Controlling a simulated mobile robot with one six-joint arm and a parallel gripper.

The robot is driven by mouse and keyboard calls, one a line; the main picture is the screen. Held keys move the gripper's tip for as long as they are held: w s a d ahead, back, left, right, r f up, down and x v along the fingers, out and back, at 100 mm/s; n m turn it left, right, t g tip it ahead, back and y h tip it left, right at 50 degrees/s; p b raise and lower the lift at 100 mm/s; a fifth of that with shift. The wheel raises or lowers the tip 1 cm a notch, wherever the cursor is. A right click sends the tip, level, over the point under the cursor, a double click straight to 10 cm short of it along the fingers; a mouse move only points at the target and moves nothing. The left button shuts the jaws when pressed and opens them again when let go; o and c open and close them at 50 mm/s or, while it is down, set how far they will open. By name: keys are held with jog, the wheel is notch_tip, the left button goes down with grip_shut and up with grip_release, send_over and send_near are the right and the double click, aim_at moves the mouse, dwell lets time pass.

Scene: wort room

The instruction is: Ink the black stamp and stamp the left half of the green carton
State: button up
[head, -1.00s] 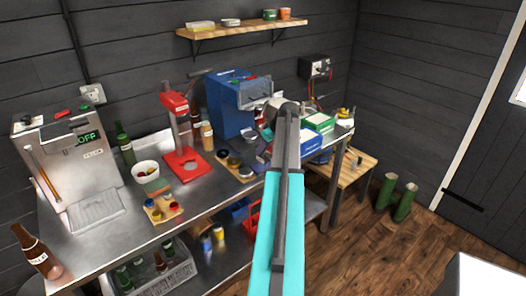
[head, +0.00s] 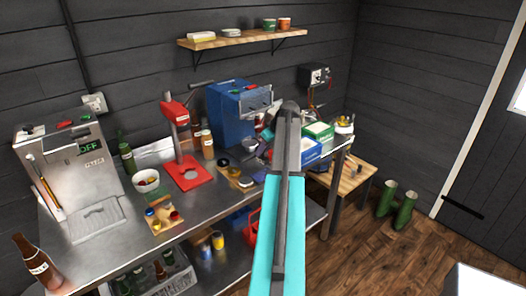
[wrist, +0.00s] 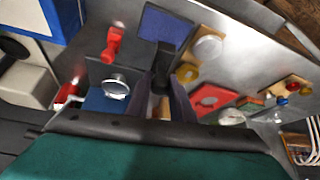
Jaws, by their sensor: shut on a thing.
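My gripper (wrist: 162,92) shows in the wrist view, its two fingers shut on the black stamp (wrist: 163,62). The stamp is seen nearly end-on over the metal bench, and its stamping face is hidden. A flat blue-violet pad (wrist: 168,25) lies just beyond it; I cannot tell whether they touch. The green carton (head: 318,131) stands at the right end of the bench in the head view, beside a blue-and-white carton (head: 308,151). My arm hides the gripper and stamp in the head view.
In the wrist view a red stamp-like object (wrist: 113,42) stands left of the black stamp, with round metal tins (wrist: 208,47) at right. The red press (head: 188,171) and blue machine (head: 231,115) stand at the back of the bench. A wooden stool (head: 350,176) is at right.

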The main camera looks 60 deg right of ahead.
jog(key=shift+w+a, duration=0.1)
jog(key=w+a+b, duration=0.2)
jog(key=w+a, duration=0.7)
jog(key=a, duration=0.5)
jog(key=w+a+b, duration=0.2)
jog(key=w+a, duration=0.7)
jog(key=a, duration=0.5)
jog(key=w+a+b, duration=0.1)
jog(key=a+b, duration=0.1)
jog(key=a, duration=1.5)
jog(key=w+a+r+n+b, duration=0.1)
jog(key=a+b, duration=0.1)
jog(key=a, duration=1.5)
jog(key=shift+w+y, duration=0.25)
jog(key=shift+y, duration=0.15)
